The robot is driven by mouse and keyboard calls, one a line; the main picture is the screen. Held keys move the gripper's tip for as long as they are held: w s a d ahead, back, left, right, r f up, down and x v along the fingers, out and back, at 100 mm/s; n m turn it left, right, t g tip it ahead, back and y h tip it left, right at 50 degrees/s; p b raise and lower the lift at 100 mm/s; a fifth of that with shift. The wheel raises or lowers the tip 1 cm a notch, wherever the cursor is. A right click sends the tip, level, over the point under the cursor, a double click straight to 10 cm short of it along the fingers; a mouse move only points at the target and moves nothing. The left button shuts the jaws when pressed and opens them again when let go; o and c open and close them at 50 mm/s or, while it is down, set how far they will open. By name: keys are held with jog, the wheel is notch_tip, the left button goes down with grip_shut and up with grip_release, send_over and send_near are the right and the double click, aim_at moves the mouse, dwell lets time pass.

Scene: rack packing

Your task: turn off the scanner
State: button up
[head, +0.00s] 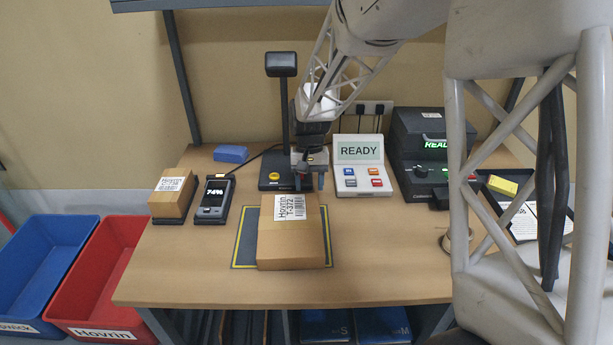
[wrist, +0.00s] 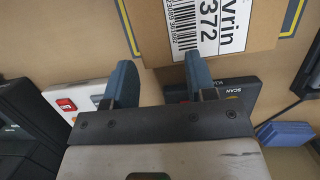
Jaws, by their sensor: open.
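The scanner is a black stand with a dark head (head: 281,64) on a tall post and a flat base with a yellow button (head: 274,176). In the wrist view its dark base (wrist: 242,88), with the word SCAN upside down, shows partly behind a finger. My gripper (head: 309,181) is open and empty, pointing down at the right side of the base, just behind the carton. In the wrist view its two blue fingers (wrist: 160,72) stand apart, the right one over the base's edge. Contact cannot be told.
A labelled carton (head: 292,246) lies on a yellow-edged mat (head: 243,246) in front. A READY panel with coloured buttons (head: 360,180) stands right, beside a black printer (head: 428,150). A handheld device reading 74% (head: 213,198), small carton (head: 172,204) and blue block (head: 230,154) lie left.

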jog(key=shift+s+d+r, duration=0.1)
jog(key=shift+s+d, duration=0.1)
jog(key=shift+s, duration=0.6)
jog(key=shift+s+d+r, duration=0.1)
jog(key=shift+s+d, duration=0.1)
jog(key=shift+s, duration=0.55)
jog(key=shift+s+d+r, duration=0.1)
jog(key=shift+s+d, duration=0.1)
jog(key=shift+s, duration=0.6)
jog(key=shift+s+d+r, duration=0.35)
jog(key=shift+r, duration=0.15)
jog(key=s+d+r+t, duration=0.3)
jog(key=s+d+r, duration=0.5)
jog(key=s+r, duration=0.3)
jog(key=s+d+r+t, duration=0.1)
jog(key=s+d, duration=0.2)
jog(key=s, duration=0.5)
jog(key=s+d+r+t, duration=0.1)
jog(key=s+d+r, duration=0.1)
jog(key=s, duration=0.7)
jog(key=shift+d+t, duration=0.3)
jog(key=shift+d, duration=0.4)
jog(key=shift+c, duration=0.3)
